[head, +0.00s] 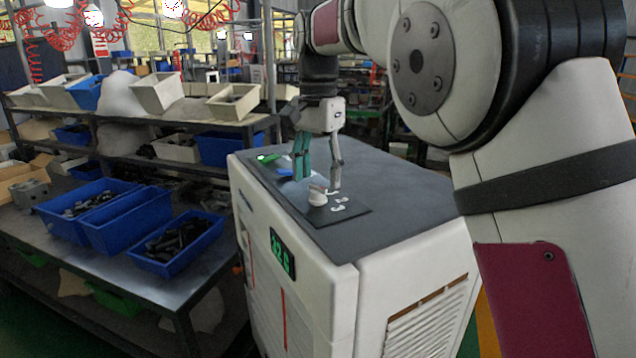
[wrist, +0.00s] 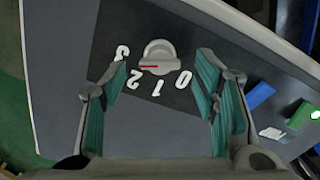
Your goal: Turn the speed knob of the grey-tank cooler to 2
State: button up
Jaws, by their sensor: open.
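The cooler (head: 400,200) is a white cabinet with a dark grey top and a green-lit display on its side. Its pale speed knob (head: 318,195) sits on a dark plate on the top; it also shows in the wrist view (wrist: 160,52), with the numbers 3, 2, 1 and 0 around it. The knob's red mark points left, roughly between 3 and 2; the exact setting is hard to tell. My gripper (head: 318,184) is open above the knob. In the wrist view my gripper (wrist: 162,68) has its teal-padded fingers apart on either side, with nothing between them touching the knob.
A green piece (head: 268,157) and a blue piece (head: 285,172) lie on the cooler top behind the knob. A metal table with blue bins (head: 125,218) stands close on the left, with shelves of bins behind. The front of the cooler top is clear.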

aim_at(318, 186)
jog(key=shift+f+p, duration=0.35)
jog(key=shift+f, duration=1.3)
jog(key=c, duration=1.2)
